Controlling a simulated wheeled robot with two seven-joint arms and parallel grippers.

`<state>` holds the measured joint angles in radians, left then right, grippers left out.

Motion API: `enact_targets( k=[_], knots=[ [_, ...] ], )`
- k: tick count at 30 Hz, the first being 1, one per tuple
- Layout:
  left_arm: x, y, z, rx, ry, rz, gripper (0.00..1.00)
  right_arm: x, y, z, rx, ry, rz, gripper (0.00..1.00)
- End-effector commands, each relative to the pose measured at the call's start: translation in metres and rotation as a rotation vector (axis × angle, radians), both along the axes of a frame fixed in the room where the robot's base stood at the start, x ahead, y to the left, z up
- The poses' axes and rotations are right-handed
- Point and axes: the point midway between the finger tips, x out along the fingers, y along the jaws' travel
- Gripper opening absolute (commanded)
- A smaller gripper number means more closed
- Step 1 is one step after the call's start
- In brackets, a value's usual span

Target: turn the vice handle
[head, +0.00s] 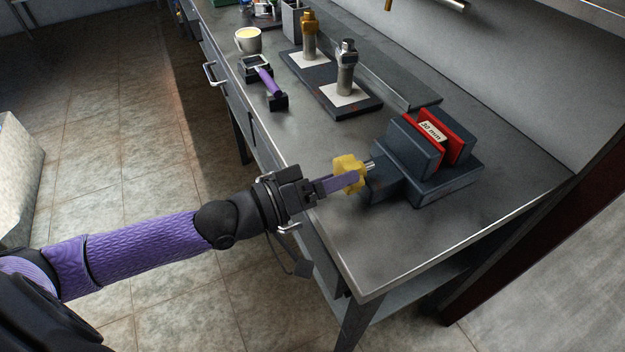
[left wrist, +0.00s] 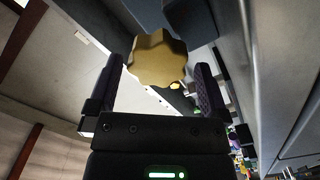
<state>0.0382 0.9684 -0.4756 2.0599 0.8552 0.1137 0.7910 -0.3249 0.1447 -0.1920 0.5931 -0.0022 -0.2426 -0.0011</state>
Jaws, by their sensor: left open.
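The vice (head: 425,160) is dark grey with red jaw faces and a "30 mm" label, and stands on the near right end of the workbench. Its handle is a yellow lobed knob (head: 349,173) on a short metal shaft at the vice's left side. My left gripper (head: 346,182) is at the knob, with a purple finger in front of part of it. In the left wrist view the knob (left wrist: 158,60) sits between and just beyond the two open fingers, with a gap seen on each side. My right gripper is not in view.
The workbench (head: 400,260) has a free front corner below the vice. A dark board (head: 325,90) holds two upright metal fittings behind it. A purple-handled tool (head: 265,78) on dark stands and a cup (head: 248,40) are further left. A drawer handle (head: 209,74) sticks out.

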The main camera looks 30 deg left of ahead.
Motion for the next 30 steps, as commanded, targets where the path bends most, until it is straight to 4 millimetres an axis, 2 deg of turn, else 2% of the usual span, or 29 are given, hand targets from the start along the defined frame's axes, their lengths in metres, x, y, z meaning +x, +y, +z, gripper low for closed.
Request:
enact_targets(
  k=[6,12,21,30],
  knots=[
    [-0.039,0.029,0.003,0.006,0.007,-0.001,1.0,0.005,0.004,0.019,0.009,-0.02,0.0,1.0],
    [-0.061,0.047,0.002,0.002,0.004,-0.002,1.0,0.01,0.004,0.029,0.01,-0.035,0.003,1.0],
    [-0.064,0.049,0.0,0.0,0.001,-0.002,1.0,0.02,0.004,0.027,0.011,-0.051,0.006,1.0],
    [-0.064,0.049,0.0,0.001,0.001,-0.002,1.0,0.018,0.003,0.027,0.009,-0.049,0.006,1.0]
  ],
)
